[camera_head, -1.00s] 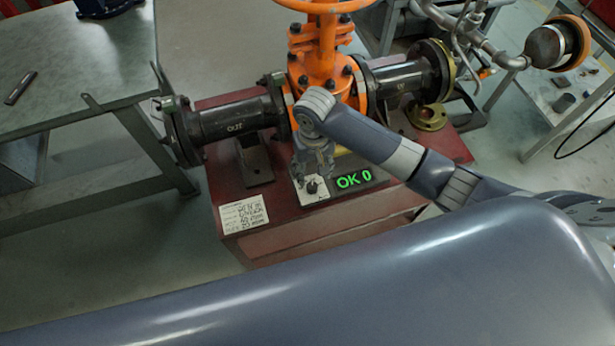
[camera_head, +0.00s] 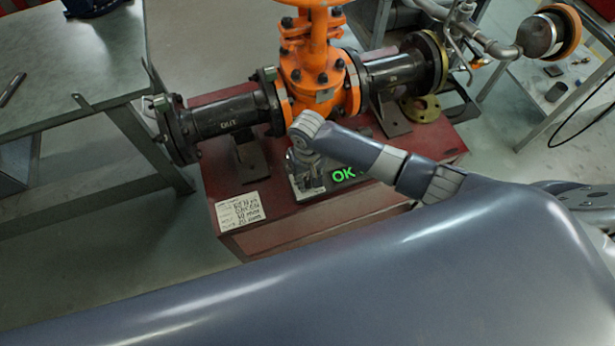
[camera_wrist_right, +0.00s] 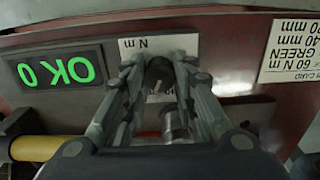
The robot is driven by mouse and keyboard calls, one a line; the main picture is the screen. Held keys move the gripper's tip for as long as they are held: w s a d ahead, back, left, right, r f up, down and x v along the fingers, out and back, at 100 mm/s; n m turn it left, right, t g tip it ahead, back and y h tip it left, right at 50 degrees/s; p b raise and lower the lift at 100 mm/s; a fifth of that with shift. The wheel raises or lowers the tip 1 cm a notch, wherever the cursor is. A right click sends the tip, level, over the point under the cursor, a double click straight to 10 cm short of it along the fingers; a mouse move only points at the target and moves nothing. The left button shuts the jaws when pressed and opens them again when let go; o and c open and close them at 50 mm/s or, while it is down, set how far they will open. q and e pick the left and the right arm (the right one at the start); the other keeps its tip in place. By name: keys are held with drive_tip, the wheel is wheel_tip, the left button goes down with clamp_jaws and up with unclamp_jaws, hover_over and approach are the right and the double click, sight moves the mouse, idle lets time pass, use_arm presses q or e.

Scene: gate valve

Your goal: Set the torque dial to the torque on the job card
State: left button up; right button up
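The torque dial's dark knob (camera_wrist_right: 159,72) stands on a white plate marked "N m" (camera_wrist_right: 186,46), upside down in the right wrist view. My right gripper (camera_wrist_right: 158,66) has its fingers on either side of the knob, with a small gap seeming to show. In the head view the gripper (camera_head: 308,184) is over the plate and hides the dial. The job card (camera_head: 240,211) lies at the stand's front left. In the wrist view the card (camera_wrist_right: 290,52) partly reads "60 N m", "GREEN", "40 mm", "20 mm". The dial's setting is not readable. My left gripper is out of view.
A lit green display (camera_head: 343,174) beside the dial reads "OK 0" in the wrist view (camera_wrist_right: 55,71). The orange valve (camera_head: 318,75) with black flanged pipes stands behind on the red stand (camera_head: 290,235). A yellow bar (camera_wrist_right: 38,148) shows at lower left in the wrist view.

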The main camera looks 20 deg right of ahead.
drive_tip(key=shift+c, duration=1.3)
drive_tip(key=shift+r, duration=0.1)
drive_tip(key=shift+r+n+p, duration=0.1)
drive_tip(key=shift+n+p, duration=0.85)
drive_tip(key=shift+n, duration=0.35)
drive_tip(key=n+p, duration=0.1)
drive_tip(key=n, duration=0.1)
drive_tip(key=shift+n, duration=0.3)
drive_tip(key=n+p, duration=0.1)
drive_tip(key=n, duration=0.1)
drive_tip(key=shift+n, duration=0.4)
drive_tip(key=n+p, duration=0.1)
drive_tip(key=n, duration=0.8)
drive_tip(key=shift+n, duration=0.4)
